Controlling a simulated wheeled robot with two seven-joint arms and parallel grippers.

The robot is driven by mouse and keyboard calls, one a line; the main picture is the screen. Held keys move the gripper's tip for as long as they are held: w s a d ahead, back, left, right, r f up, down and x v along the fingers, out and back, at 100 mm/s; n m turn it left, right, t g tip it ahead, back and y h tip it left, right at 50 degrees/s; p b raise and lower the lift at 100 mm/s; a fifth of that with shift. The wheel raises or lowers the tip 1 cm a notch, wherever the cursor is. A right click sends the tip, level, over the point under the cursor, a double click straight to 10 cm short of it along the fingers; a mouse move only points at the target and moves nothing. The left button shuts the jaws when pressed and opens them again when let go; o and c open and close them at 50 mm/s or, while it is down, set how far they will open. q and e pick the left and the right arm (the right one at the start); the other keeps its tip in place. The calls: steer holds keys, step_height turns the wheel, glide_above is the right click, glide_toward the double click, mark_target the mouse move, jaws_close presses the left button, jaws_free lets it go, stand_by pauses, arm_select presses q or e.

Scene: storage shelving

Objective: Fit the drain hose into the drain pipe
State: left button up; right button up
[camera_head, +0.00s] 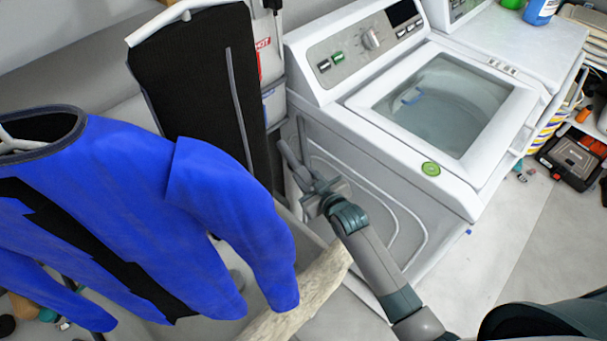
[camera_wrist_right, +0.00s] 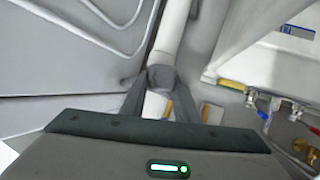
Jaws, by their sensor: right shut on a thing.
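My right gripper (camera_head: 305,180) is at the left side of the white washing machine (camera_head: 330,130), in the narrow gap beside it. In the right wrist view, its two fingers (camera_wrist_right: 160,103) are closed around a pale tube, which I take to be the drain hose (camera_wrist_right: 173,30). A darker grey collar (camera_wrist_right: 162,77) sits on the tube right at the fingertips. I cannot tell which part belongs to the drain pipe, or whether hose and pipe are joined. The fingers and wrist hide part of this spot. My left gripper is not in view.
A blue garment (camera_head: 150,190) and a black garment (camera_head: 195,90) hang left of my right gripper. A white sink or tub (camera_wrist_right: 265,65) with small taps (camera_wrist_right: 265,112) stands right in the wrist view.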

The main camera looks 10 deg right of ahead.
step_height(320, 180, up, 10)
steer(key=shift+f+b, duration=0.15)
steer(key=shift+b, duration=0.65)
steer(key=shift+w+r, duration=0.1)
steer(key=shift+r, duration=0.1)
steer(key=s+d+r+m+h+b, duration=0.1)
steer(key=d+r, duration=0.2)
steer(key=r, duration=0.9)
steer(key=s+d+r+m+h+b, duration=0.1)
steer(key=d+r+h, duration=0.1)
steer(key=r, duration=1.1)
steer(key=shift+s+d+m+b, duration=0.2)
steer(key=shift+d+m+b, duration=0.2)
steer(key=shift+d, duration=0.4)
steer(key=shift+r, duration=0.1)
